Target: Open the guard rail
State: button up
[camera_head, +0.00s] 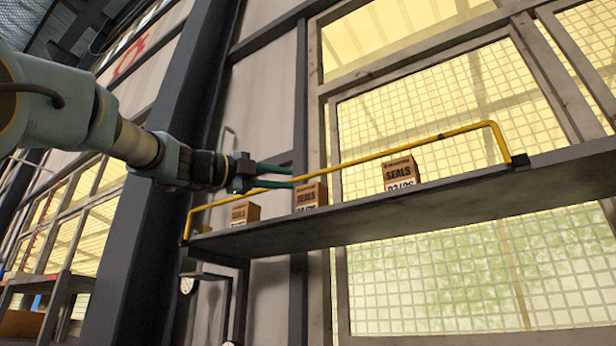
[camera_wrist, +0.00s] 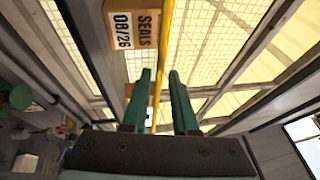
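The guard rail (camera_head: 450,134) is a yellow bar with bent-down ends, standing along the front edge of a high grey shelf (camera_head: 400,208). My gripper (camera_head: 293,177) reaches in from the left, its two green fingers near the rail's left-middle part. In the wrist view, the fingers of my gripper (camera_wrist: 161,74) are apart, and the yellow guard rail (camera_wrist: 166,25) runs between them in the picture. A gap shows between the fingers and the bar; I cannot tell whether either touches it. The gripper holds nothing visible.
Cardboard boxes marked SEALS stand on the shelf: one at right (camera_head: 401,174), one near the fingertips (camera_head: 311,197), one at left (camera_head: 245,212). A box (camera_wrist: 133,28) shows close to the rail in the wrist view. Tall mesh windows (camera_head: 460,100) stand behind.

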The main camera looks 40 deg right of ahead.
aim_at(300, 181)
jog(key=p+x, duration=0.3)
jog(key=x, duration=0.4)
jog(key=shift+d+r, duration=0.1)
jog(key=shift+d, duration=0.1)
jog(key=shift+c, duration=0.2)
grip_shut()
dwell(1.0)
